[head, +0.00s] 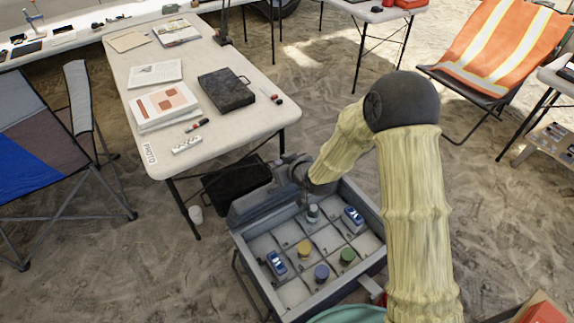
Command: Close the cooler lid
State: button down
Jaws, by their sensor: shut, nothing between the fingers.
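A grey open-topped box (367,279) stands low at the bottom centre, its inside divided into compartments. A long dark-grey panel (262,206) runs along its far left edge; it may be the raised lid, seen nearly edge-on. I cannot tell for certain which thing is the cooler. My arm, in a pale yellow sleeve, bends over the box's right side. My gripper (292,168) is at the box's far edge, close to the top of the panel. It is shut and empty. Whether it touches the panel is unclear, as the wrist partly hides that spot.
A teal rim (345,315) and a red object (543,312) show at the bottom edge. Sand lies open at left.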

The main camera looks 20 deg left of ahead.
jog(key=shift+s+d+f+p, duration=0.3)
jog(key=shift+s+d+f, duration=0.5)
jog(key=shift+d+f, duration=0.2)
jog(key=shift+s+d+f, duration=0.2)
jog(key=shift+d+f, duration=0.05)
jog(key=shift+f, duration=0.1)
